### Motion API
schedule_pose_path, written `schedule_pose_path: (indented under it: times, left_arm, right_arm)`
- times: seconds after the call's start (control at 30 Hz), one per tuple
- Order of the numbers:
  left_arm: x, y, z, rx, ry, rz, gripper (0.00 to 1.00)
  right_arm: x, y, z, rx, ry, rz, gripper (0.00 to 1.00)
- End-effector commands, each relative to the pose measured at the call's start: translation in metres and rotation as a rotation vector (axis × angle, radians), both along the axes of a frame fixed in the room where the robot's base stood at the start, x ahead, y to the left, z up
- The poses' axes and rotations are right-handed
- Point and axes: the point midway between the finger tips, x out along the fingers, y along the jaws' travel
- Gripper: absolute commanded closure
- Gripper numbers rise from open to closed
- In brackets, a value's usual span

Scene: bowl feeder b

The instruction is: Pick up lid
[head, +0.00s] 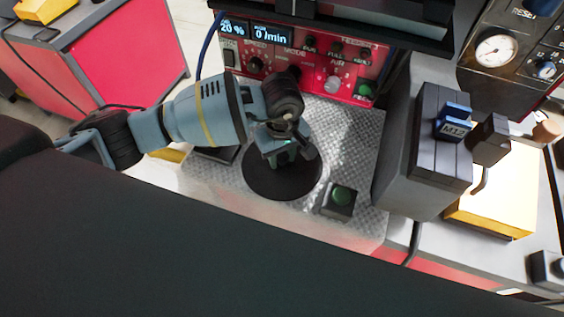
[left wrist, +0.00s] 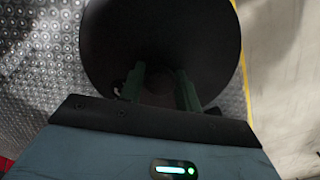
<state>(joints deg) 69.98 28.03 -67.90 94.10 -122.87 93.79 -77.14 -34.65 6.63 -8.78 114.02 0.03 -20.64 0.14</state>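The lid looks like a dark round disc (head: 262,186) on the patterned metal plate in the head view. It also fills the upper middle of the left wrist view (left wrist: 165,30). My left gripper (head: 286,158) is over the disc, pointing down at it. In the left wrist view its two greenish fingers (left wrist: 160,90) stand apart, with dark disc surface between and beyond them. It is too dark to tell whether a knob sits between the fingertips or whether they touch the disc. My right gripper is not in view.
A green button box (head: 340,200) stands on the metal plate (head: 345,150) right of the disc. A red control panel (head: 300,60) rises behind.

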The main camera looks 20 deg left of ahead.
Motion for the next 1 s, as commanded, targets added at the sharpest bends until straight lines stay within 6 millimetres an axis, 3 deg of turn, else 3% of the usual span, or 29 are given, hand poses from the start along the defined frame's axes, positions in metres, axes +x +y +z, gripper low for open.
schedule_pose_path:
  times: [0.03, 0.23, 0.63, 0.87, 1.0]
  left_arm:
    - [0.0, 0.0, 0.0, 0.0, 0.0, 0.0, 0.73]
    - [0.0, 0.0, 0.0, 0.0, 0.0, 0.0, 1.0]
    - [0.001, 0.0, 0.007, -0.001, -0.004, 0.0, 1.0]
    - [0.002, 0.0, 0.036, -0.001, -0.006, -0.001, 1.0]
    - [-0.024, 0.013, 0.038, 0.001, 0.0, -0.002, 1.0]
  right_arm:
    - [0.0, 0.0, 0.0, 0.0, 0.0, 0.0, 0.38]
    - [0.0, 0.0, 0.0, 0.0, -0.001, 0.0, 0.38]
    - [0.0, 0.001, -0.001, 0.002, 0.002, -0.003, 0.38]
    - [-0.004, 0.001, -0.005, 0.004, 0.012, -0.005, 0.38]
    - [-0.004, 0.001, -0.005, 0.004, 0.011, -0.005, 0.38]
